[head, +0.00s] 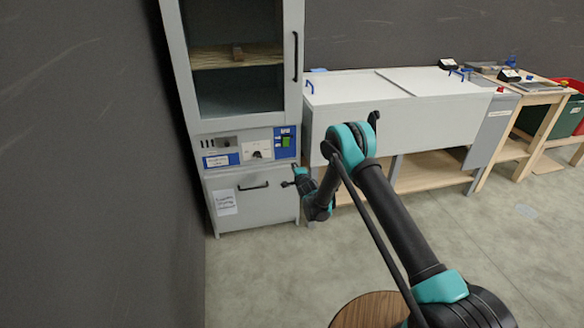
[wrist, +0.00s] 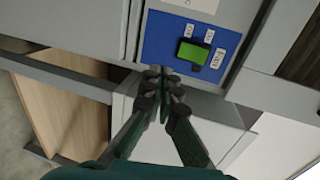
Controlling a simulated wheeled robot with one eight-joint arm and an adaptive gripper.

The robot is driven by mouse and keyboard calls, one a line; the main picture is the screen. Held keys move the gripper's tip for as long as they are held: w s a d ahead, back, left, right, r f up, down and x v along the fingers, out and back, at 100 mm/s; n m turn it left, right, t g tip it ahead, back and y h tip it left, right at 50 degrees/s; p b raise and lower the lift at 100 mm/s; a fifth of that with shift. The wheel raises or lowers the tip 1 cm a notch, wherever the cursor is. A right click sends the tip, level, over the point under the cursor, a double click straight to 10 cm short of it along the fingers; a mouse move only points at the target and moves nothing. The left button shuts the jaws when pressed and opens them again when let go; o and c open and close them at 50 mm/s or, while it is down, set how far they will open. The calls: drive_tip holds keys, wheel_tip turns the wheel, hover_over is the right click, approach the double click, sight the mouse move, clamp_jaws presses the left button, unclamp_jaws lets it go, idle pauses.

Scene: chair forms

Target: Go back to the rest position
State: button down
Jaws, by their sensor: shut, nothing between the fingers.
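My gripper (wrist: 165,78) is shut and empty in the wrist view, its fingertips together just below a blue panel (wrist: 160,38) with a green switch (wrist: 192,55). In the head view my gripper (head: 287,184) is small and sits in front of the tall grey cabinet's lower part, below and right of its control panel. My arm reaches forward from the lower right and bends down near the cabinet. The green switch also shows in the head view (head: 286,141). I cannot tell whether the fingertips touch the cabinet.
A round wooden top (head: 362,309) is near my base. Floor (head: 262,270) before the cabinet is clear.

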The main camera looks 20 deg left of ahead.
drive_tip(key=w+d+r+n+g+h, duration=0.15)
drive_tip(key=d+r+h, duration=0.25)
drive_tip(key=d+r, duration=0.95)
drive_tip(key=s+d+r+n+g+h, duration=0.1)
drive_tip(key=s+d+r+n, duration=0.2)
drive_tip(key=d, duration=0.7)
drive_tip(key=s+d+r+g+h, duration=0.15)
drive_tip(key=s+d+r, duration=0.35)
drive_tip(key=d, duration=0.5)
drive_tip(key=s+d+n+g+h, duration=0.1)
drive_tip(key=s+d+n, duration=0.1)
drive_tip(key=s+d, duration=0.6)
drive_tip(key=s+d+n+g, duration=0.1)
drive_tip(key=s+d, duration=0.2)
drive_tip(key=s, duration=0.8)
drive_tip(key=s+d+n+g+h, duration=0.1)
drive_tip(key=s+d+n+g, duration=0.1)
drive_tip(key=s+d, duration=0.6)
drive_tip(key=s+f+n+g, duration=0.1)
drive_tip(key=s+f+n, duration=0.1)
drive_tip(key=s, duration=1.2)
drive_tip(key=shift+d+f, duration=0.15)
drive_tip(key=shift+f, duration=0.35)
